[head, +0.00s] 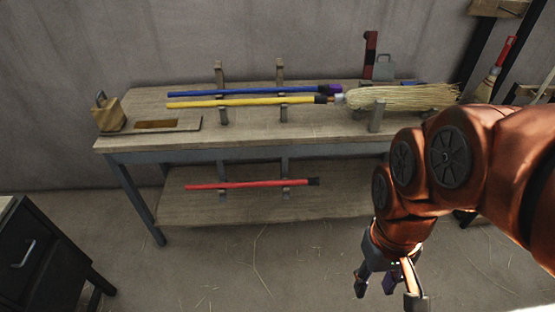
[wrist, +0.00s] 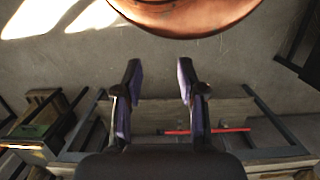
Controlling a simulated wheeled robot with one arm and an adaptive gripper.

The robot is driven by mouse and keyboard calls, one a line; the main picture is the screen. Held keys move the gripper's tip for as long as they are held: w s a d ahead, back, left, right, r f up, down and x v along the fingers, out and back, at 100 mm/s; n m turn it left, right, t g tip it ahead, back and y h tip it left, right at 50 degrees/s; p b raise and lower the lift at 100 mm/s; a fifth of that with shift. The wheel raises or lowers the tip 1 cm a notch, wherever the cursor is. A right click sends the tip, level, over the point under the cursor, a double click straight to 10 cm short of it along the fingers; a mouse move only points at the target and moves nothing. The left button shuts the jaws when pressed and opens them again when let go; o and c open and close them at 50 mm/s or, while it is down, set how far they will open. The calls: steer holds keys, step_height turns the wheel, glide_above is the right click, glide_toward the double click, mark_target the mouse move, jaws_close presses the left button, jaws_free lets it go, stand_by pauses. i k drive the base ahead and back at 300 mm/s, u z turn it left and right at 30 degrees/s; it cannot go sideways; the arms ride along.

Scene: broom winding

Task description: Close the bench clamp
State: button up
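The bench (head: 230,140) stands against the back wall in the head view. A short grey upright (head: 376,116) stands in front of the pale broom bristles (head: 410,97). My gripper (head: 376,284) is low, in front of the bench at the right, well apart from these things. In the wrist view my gripper (wrist: 158,78) has its two fingers spread with nothing between them.
A red pole (head: 245,184) lies on the lower shelf. A tan container (head: 108,116) sits at the left end. A dark cabinet (head: 40,255) stands at front left.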

mark_target(371, 36)
steer(key=u, duration=0.1)
steer(key=i, duration=0.4)
steer(key=u, duration=0.6)
steer(key=i, duration=1.5)
steer(key=u, duration=0.3)
